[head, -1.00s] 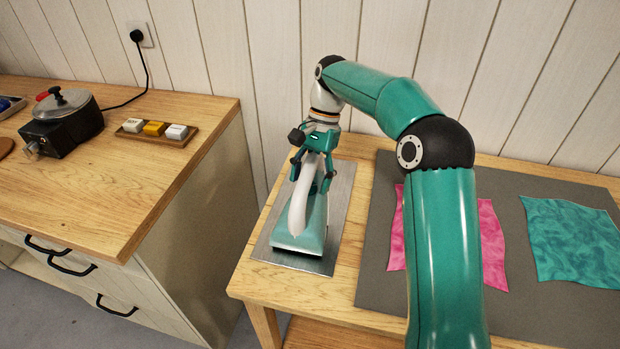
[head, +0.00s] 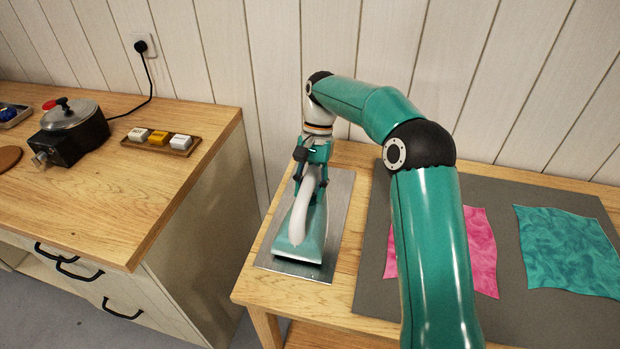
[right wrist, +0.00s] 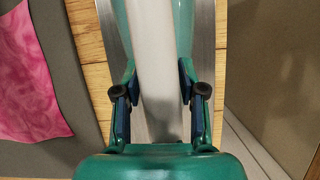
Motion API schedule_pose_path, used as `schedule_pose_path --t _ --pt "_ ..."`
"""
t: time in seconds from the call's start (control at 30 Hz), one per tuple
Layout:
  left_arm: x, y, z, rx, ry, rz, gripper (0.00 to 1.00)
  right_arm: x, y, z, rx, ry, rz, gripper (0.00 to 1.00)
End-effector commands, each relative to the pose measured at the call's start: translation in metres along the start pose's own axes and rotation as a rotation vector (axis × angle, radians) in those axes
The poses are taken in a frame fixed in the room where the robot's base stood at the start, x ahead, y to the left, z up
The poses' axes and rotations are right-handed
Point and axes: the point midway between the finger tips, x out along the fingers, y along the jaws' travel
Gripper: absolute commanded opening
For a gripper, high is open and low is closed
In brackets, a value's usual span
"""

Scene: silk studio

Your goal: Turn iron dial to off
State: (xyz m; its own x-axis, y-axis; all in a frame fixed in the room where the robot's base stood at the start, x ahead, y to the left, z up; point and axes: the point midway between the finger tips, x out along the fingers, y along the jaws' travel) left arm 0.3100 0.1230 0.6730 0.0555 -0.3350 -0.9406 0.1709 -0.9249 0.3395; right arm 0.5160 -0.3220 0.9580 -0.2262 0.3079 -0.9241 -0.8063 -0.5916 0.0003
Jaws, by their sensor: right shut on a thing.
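The teal iron (head: 298,243) with a white handle (head: 303,208) rests on a metal plate (head: 345,205) at the left end of the ironing table. My right gripper (head: 311,174) reaches down over the back end of the iron, its fingers on either side of the handle. In the right wrist view the white handle (right wrist: 155,60) runs between the two fingers of the gripper (right wrist: 160,92), and the gripper is shut on the iron. The dial cannot be made out, so its setting cannot be read. My left gripper is not in view.
A grey mat (head: 375,265) holds a pink cloth (head: 482,250) and a teal cloth (head: 565,248) to the right. On the wooden counter at left stand a lidded pot on a black base (head: 72,140) and a tray with three blocks (head: 180,152). A gap separates counter and table.

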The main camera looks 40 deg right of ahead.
Motion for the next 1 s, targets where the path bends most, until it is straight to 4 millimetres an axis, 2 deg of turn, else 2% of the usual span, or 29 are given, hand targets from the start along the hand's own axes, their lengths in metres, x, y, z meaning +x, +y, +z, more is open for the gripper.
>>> schedule_pose_path --t 0.03,0.17,0.57,0.6,0.7,0.73,1.0 --pt "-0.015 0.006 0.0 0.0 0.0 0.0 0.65 -0.006 -0.001 0.004 -0.04 -0.004 0.021 0.06" --pt "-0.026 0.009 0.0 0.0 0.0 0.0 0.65 -0.003 -0.002 0.003 -0.135 -0.003 0.058 0.06" --pt "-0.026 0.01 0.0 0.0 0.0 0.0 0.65 0.001 -0.002 0.0 -0.178 -0.002 0.073 0.06" --pt "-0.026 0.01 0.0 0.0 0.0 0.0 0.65 0.001 -0.002 0.0 -0.178 -0.002 0.073 0.47" --pt "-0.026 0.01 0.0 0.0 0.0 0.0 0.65 0.001 -0.002 0.0 -0.177 -0.002 0.073 0.64" --pt "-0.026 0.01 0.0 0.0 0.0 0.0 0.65 0.001 -0.002 0.0 -0.177 -0.002 0.073 0.66" --pt "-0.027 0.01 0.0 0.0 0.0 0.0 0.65 0.0 -0.002 0.0 -0.176 -0.001 0.072 0.66"
